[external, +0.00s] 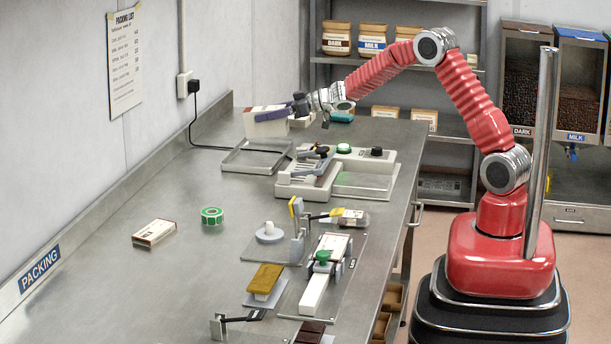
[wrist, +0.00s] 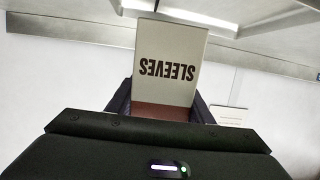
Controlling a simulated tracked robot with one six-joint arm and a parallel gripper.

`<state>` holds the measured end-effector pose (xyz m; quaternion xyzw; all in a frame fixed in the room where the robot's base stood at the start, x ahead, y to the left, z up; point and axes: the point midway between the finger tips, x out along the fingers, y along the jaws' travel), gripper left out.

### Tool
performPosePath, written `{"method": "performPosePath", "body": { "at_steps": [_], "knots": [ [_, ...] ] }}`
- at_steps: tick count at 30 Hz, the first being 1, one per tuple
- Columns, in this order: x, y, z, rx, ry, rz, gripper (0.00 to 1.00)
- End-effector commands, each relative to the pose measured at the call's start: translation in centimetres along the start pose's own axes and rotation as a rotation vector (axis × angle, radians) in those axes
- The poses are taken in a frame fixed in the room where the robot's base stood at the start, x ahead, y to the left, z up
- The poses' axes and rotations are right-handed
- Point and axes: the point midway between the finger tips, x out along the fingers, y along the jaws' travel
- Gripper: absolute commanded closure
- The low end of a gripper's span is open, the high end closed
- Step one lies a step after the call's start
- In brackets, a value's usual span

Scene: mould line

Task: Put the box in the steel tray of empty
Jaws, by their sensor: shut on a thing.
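My gripper (external: 272,115) is shut on a white box (external: 262,130) with a brown end, at the far end of the bench in the external view. In the wrist view the box (wrist: 172,65) stands between the two dark fingers of the gripper (wrist: 160,105), and its face reads SLEEVES upside down. Whether the box touches the bench is unclear. A shallow rectangular steel tray (external: 231,166) lies on the bench just in front of the held box and looks empty. The box is not over the tray.
A grey and white machine (external: 310,180) stands right of the tray. A flat white box (external: 153,232) and a green tape roll (external: 212,216) lie nearer. Small items lie behind my gripper, including a teal one (external: 342,117).

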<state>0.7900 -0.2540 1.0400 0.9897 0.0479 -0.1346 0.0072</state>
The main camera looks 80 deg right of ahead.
Motion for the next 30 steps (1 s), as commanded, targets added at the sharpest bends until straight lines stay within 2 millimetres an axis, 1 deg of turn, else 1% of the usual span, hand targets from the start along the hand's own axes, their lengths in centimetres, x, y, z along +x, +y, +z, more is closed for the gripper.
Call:
{"method": "performPosePath", "body": {
  "at_steps": [1,4,6,8,11,14,25,28,30],
  "knots": [
    [0.4,0.1,-0.1,-0.009,0.011,-0.028,0.93],
    [1.0,-0.4,-0.9,-0.028,0.032,-0.102,0.93],
    [1.2,-1.1,-1.6,-0.042,0.046,-0.156,0.93],
    [1.2,-2.1,-2.7,-0.053,0.061,-0.205,0.93],
    [0.9,-3.4,-4.1,-0.064,0.081,-0.265,0.93],
    [0.7,-4.0,-4.3,-0.065,0.099,-0.293,0.93],
    [0.7,-4.0,-4.3,-0.062,0.114,-0.29,0.93],
    [0.8,-4.0,-4.0,-0.061,0.114,-0.29,0.93],
    [0.9,-4.0,-3.4,-0.062,0.113,-0.291,0.93]
  ]
}}
